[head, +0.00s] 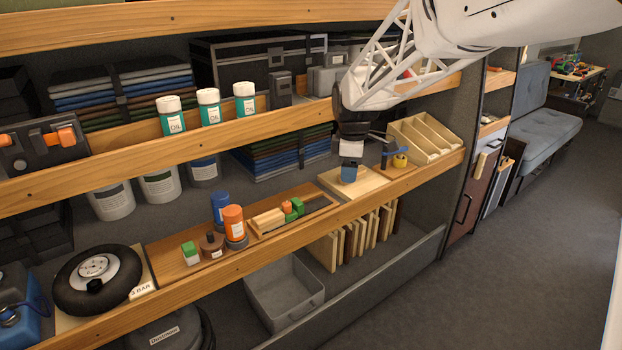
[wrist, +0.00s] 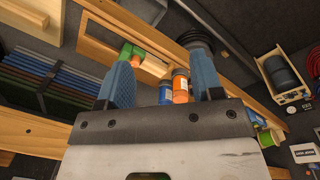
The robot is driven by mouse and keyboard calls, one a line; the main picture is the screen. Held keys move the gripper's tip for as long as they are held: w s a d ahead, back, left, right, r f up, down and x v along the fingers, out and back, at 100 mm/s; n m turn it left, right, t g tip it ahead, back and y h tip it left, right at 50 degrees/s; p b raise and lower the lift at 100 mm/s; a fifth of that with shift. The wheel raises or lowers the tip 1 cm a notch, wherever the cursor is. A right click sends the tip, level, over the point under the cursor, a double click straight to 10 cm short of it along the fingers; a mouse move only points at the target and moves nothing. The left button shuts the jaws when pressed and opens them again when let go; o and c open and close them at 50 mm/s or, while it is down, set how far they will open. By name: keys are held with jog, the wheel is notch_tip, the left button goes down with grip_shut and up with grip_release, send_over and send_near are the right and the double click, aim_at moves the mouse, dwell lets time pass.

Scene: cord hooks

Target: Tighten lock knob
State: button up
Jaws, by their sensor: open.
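No part is plainly labelled as the lock knob, so I cannot tell for sure which one it is. A small yellow round part (head: 400,160) sits on a wooden base at the right end of the middle shelf, beside a blue lever-like part (head: 397,150) on a dark post. My gripper (head: 349,173) is to the left of these, above a pale wooden board (head: 368,184). In the wrist view, my gripper (wrist: 162,82) shows two blue fingers spread apart with nothing held between them. The yellow part is not clearly identifiable there.
A divided wooden tray (head: 426,137) stands behind and right of the yellow part. Orange (head: 234,222) and blue (head: 220,207) bottles and a block tray (head: 292,214) are to the left. The upper shelf edge (head: 250,120) runs close behind my gripper.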

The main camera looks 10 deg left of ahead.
jog(key=w+a+f+n, duration=0.5)
jog(key=w+a+f, duration=0.1)
jog(key=w+a, duration=0.25)
jog(key=n+g, duration=0.1)
jog(key=n, duration=0.4)
send_over(287, 203)
notch_tip(287, 203, down, 10)
jog(key=shift+r, duration=0.1)
jog(key=shift+f, duration=3.9)
jog(key=c, duration=0.9)
